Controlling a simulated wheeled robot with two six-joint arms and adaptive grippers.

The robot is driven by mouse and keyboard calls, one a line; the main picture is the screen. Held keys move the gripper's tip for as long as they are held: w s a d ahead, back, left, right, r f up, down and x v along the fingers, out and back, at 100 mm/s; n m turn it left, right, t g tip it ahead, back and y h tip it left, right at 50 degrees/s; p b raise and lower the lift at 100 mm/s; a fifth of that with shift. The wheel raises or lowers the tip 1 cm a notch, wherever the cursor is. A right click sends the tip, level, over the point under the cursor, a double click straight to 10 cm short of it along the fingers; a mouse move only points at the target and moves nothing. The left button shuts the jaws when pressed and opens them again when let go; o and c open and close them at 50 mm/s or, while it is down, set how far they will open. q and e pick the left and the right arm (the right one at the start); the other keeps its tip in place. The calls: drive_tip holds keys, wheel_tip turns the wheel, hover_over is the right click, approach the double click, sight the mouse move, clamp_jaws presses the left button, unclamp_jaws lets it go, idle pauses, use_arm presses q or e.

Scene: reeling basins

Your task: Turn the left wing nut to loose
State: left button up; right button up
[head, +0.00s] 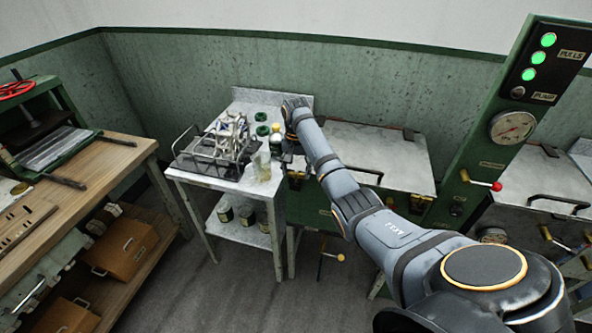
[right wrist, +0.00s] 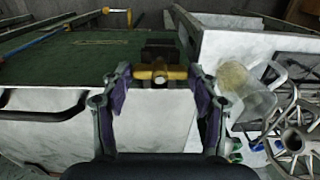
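The left wing nut (right wrist: 160,72) is brass, a crossbar with a round hub, on a dark bracket at the basin's edge. In the right wrist view it lies between the two fingers of my right gripper (right wrist: 159,77), which is open, with the fingers apart on either side near the bar's ends. I cannot tell whether either finger touches it. In the head view the right gripper (head: 288,155) is small and partly hidden, at the left end of the basin (head: 375,145). The wing nut is hard to make out there. My left gripper is out of view.
A white cart (head: 230,184) stands left of the basin, with a wire rack (head: 205,158) and a glass beaker (head: 262,166) close to my right gripper. The beaker also shows in the right wrist view (right wrist: 245,88). A green gauge column (head: 478,150) stands at the right.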

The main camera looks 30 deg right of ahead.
drive_tip(key=c, duration=0.5)
drive_tip(key=shift+r+n+p, duration=0.2)
drive_tip(key=shift+n+p, duration=0.3)
drive_tip(key=shift+p, duration=0.4)
drive_tip(key=n+p, duration=0.4)
drive_tip(key=shift+r+p, duration=0.1)
drive_tip(key=shift+p, duration=0.3)
drive_tip(key=shift+n+p, duration=0.65)
drive_tip(key=shift+n, duration=0.25)
drive_tip(key=n+p, duration=0.1)
drive_tip(key=n, duration=0.1)
drive_tip(key=shift+n+p, duration=0.3)
drive_tip(key=shift+n, duration=0.1)
drive_tip(key=n+p, duration=0.1)
drive_tip(key=n, duration=0.1)
drive_tip(key=shift+n, duration=0.4)
drive_tip(key=n, duration=0.1)
drive_tip(key=n+p, duration=0.1)
drive_tip(key=n, duration=0.3)
drive_tip(key=shift+f, duration=0.25)
drive_tip(key=shift+n, duration=0.4)
